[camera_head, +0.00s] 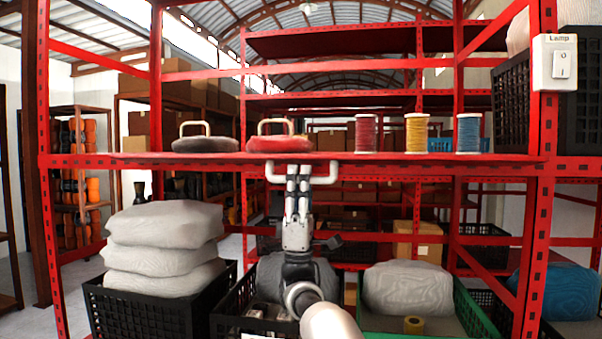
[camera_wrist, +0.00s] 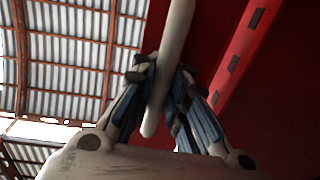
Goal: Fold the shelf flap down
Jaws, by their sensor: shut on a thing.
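The shelf flap (camera_head: 400,159) is a red board across the middle of the rack, and it looks about level. A pale U-shaped handle (camera_head: 331,175) hangs from its front edge. My gripper (camera_head: 299,172) reaches up from below and is shut on this handle. In the wrist view the pale handle bar (camera_wrist: 176,35) runs between the two fingers of my gripper (camera_wrist: 164,75), with the flap's red underside (camera_wrist: 205,50) behind it. The fingers hide part of the handle in the head view.
A dark lidded item (camera_head: 205,145), a red lidded item (camera_head: 279,144) and red (camera_head: 365,133), yellow (camera_head: 416,133) and blue (camera_head: 467,133) spools stand at the shelf level. Below are crates with grey sacks (camera_head: 165,223), (camera_head: 408,288). A lamp switch (camera_head: 562,64) is on the right post.

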